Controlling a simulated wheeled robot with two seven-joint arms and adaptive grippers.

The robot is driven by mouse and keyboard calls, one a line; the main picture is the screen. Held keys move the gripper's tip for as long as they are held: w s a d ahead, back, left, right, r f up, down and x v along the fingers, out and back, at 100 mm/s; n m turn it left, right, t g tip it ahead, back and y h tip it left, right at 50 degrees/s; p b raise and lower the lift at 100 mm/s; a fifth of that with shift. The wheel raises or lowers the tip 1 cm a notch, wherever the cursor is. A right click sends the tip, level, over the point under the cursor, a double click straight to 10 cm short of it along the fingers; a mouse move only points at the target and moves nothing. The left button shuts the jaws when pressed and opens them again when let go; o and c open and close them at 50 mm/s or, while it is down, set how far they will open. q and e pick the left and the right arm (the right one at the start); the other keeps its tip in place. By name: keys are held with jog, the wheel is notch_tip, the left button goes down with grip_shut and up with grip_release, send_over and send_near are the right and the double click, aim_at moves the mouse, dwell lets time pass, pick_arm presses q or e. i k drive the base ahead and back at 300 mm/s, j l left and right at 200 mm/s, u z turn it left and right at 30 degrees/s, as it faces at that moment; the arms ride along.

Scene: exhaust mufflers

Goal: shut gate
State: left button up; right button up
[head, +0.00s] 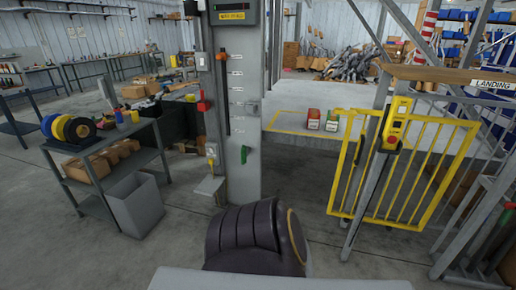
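The yellow barred gate (436,172) is at the right of the head view. It stands at the right side of the opening beside the grey column (240,110), and the opening left of it is clear. A slanted grey post with a yellow control box (397,120) and a red button (390,142) stands in front of the gate and hides part of it. I cannot make out a latch. Neither of my grippers is in view.
A shelf cart (92,204) and a grey bin (137,208) stand left.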

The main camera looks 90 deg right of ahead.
aim_at(475, 126)
jog(key=z, duration=4.15)
